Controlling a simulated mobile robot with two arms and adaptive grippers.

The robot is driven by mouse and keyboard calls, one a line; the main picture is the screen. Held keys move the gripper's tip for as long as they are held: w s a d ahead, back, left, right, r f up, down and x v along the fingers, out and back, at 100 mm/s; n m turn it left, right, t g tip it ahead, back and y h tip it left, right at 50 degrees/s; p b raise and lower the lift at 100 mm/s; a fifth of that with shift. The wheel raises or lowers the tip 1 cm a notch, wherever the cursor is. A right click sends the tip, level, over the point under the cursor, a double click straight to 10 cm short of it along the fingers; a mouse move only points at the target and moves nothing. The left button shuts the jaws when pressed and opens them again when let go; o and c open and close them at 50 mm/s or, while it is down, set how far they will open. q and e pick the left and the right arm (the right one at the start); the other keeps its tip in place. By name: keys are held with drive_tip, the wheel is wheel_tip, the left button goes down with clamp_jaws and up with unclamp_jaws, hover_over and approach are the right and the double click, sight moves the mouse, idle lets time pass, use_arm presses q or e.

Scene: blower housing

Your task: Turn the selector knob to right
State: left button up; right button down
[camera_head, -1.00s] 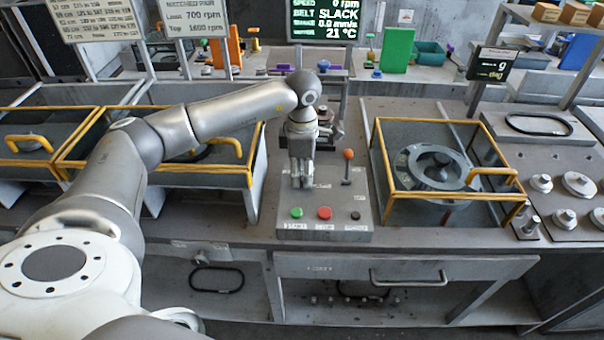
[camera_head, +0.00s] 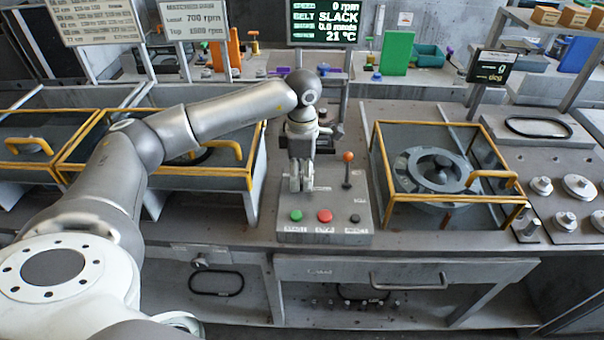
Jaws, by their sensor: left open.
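The grey control box (camera_head: 325,237) stands at the middle of the bench. Its front row has a green button (camera_head: 296,215), a red button (camera_head: 325,215) and a small black button (camera_head: 355,218). A lever with an orange ball (camera_head: 347,157) rises at the right of its top. My left gripper (camera_head: 301,187) points down over the left part of the box, behind the green button, with its fingers open. I cannot make out the selector knob; the fingers cover part of the panel there. My right gripper is out of view.
A yellow-framed guard (camera_head: 450,198) around a round blower housing (camera_head: 436,170) stands right of the box. Another yellow-framed guard (camera_head: 205,178) is close on the left, under my arm. A status screen (camera_head: 320,20) hangs behind. A drawer (camera_head: 330,268) is below.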

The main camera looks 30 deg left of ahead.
sight(302, 179)
use_arm(q)
wheel_tip(302, 179, up, 11)
drive_tip(key=shift+r, duration=0.2)
idle(0.6)
